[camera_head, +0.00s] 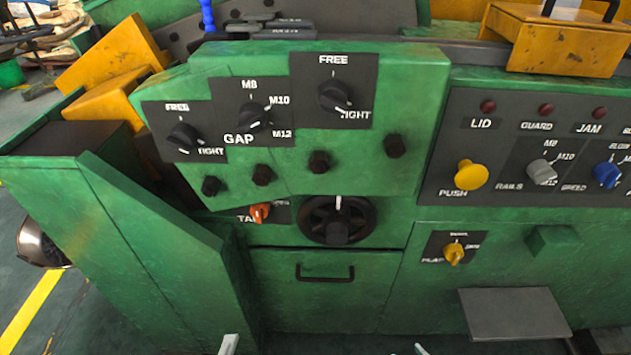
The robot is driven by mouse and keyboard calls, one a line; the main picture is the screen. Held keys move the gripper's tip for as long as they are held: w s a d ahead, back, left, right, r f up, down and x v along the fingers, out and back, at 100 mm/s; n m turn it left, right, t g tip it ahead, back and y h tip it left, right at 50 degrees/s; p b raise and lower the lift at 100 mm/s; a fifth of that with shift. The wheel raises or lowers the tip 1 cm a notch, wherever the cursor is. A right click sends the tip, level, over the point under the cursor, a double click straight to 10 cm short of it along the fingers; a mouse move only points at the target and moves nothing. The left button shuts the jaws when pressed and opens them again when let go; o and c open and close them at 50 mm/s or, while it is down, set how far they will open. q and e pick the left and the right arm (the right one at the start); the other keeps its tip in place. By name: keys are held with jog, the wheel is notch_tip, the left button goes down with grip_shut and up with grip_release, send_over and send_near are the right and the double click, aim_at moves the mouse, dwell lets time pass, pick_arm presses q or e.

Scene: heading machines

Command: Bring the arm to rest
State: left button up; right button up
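Only small grey tips show at the bottom edge of the head view. The left one, seemingly of my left gripper (229,345), is in front of the green machine's lower left. The right one, seemingly of my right gripper (420,349), barely shows below the lower panel. The rest of both arms is out of view, so finger opening and any held thing cannot be made out. Both tips appear apart from the controls above.
The green machine (350,290) fills the view. A grey plate (514,314) is at lower right. A green housing (130,235) is at left.

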pick_arm(q)
jog(key=w+a+f+n+g+h+p, duration=0.1)
jog(key=a+f+n+g+p, duration=0.3)
jog(key=f+n, duration=0.7)
jog(key=shift+w+a+f+h+p, duration=0.4)
jog(key=shift+w+a+f+p, duration=0.25)
jog(key=shift+a, duration=0.4)
pick_arm(e)
jog(key=shift+s+a+r+m, duration=0.15)
jog(key=shift+s+a+r, duration=0.15)
jog(key=shift+s+r, duration=0.3)
jog(key=shift+s+a+r+m, duration=0.15)
jog(key=shift+s+a+r, duration=0.15)
jog(key=shift+s+r, duration=0.3)
jog(key=shift+w, duration=0.1)
